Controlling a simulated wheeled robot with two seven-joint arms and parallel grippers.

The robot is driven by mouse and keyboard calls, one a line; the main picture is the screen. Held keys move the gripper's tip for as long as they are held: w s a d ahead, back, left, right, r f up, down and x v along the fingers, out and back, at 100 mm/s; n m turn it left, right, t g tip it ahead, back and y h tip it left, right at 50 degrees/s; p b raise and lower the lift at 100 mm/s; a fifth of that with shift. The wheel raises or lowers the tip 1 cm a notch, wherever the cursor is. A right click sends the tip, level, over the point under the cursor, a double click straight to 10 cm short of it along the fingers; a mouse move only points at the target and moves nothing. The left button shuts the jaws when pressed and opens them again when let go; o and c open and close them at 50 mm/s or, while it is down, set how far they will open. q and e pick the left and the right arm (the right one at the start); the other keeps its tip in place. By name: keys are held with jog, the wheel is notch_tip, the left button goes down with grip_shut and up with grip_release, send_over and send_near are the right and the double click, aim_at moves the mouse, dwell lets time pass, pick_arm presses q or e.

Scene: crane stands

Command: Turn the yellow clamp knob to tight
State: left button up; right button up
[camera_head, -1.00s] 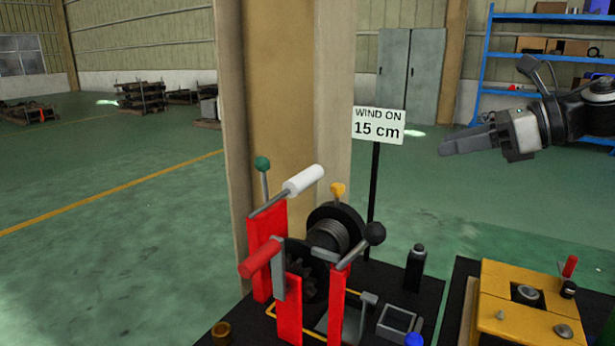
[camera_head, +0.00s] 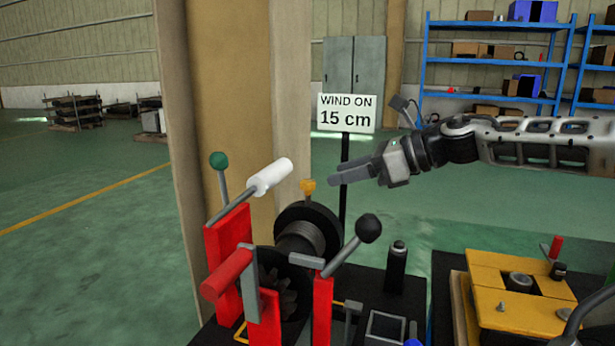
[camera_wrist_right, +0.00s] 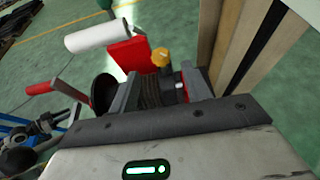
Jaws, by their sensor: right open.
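The yellow clamp knob (camera_head: 307,186) stands on top of the dark winch drum, behind the red posts. In the right wrist view the finger tips (camera_wrist_right: 165,88) lie on either side below the knob. My left gripper is not in view.
Near the knob are a white handle (camera_head: 270,176), a green-balled lever (camera_head: 219,160), a black-balled lever (camera_head: 368,228) and a red handle (camera_head: 226,273). A sign (camera_head: 346,113) reading "WIND ON 15 cm" stands behind. A yellow fixture (camera_head: 515,290) sits to the right. A tan column (camera_head: 225,110) rises behind the winch.

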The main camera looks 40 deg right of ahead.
aim_at(312, 181)
jog(key=p+x, duration=0.3)
jog(key=x, duration=0.5)
jog(key=shift+w, duration=0.1)
jog(key=c, duration=1)
